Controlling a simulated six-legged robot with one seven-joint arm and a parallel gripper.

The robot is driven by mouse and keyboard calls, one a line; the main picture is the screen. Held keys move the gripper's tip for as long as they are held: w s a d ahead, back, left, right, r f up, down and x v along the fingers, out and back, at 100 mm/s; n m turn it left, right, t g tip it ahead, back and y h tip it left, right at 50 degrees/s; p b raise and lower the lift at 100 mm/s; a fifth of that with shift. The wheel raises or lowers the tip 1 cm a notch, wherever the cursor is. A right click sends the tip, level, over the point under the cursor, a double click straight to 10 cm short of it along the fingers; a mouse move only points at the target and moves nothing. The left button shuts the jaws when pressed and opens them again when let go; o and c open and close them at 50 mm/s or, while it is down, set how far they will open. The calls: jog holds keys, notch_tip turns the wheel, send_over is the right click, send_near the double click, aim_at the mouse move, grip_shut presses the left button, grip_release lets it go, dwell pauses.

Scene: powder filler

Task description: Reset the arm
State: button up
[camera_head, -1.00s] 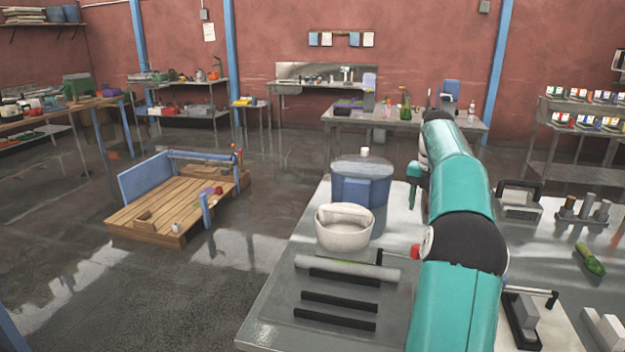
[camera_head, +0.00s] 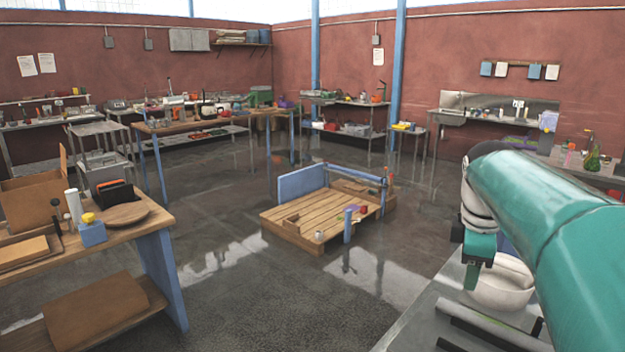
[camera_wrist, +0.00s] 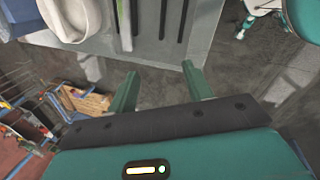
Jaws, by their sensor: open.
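My teal arm reaches in from the right of the head view, over the edge of a metal table (camera_head: 415,335). My gripper (camera_wrist: 158,85) shows in the wrist view with its two green fingers apart and nothing between them. It hangs beyond the table's edge, over the dark floor. In the head view the gripper's end is small and partly hidden by the arm.
Black bars and a pale roller (camera_head: 490,325) lie nearby. A wooden pallet platform (camera_head: 320,215) stands on the open floor. A wooden bench (camera_head: 150,235) is at left.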

jog(key=s+a+f+m+t+y, duration=0.1)
jog(key=s+a+f+m, duration=0.4)
jog(key=s+a, duration=0.3)
jog(key=s+a+f+m+t+y, duration=0.1)
jog(key=s+a+f+m+t, duration=0.1)
jog(key=s+a+f+m, duration=0.3)
jog(key=s+a+m, duration=0.1)
jog(key=s+a, duration=0.2)
jog(key=a, duration=0.2)
jog(key=shift+s+f+m, duration=0.15)
jog(key=shift+s+m, duration=0.05)
jog(key=shift+m, duration=0.2)
jog(key=c, duration=0.3)
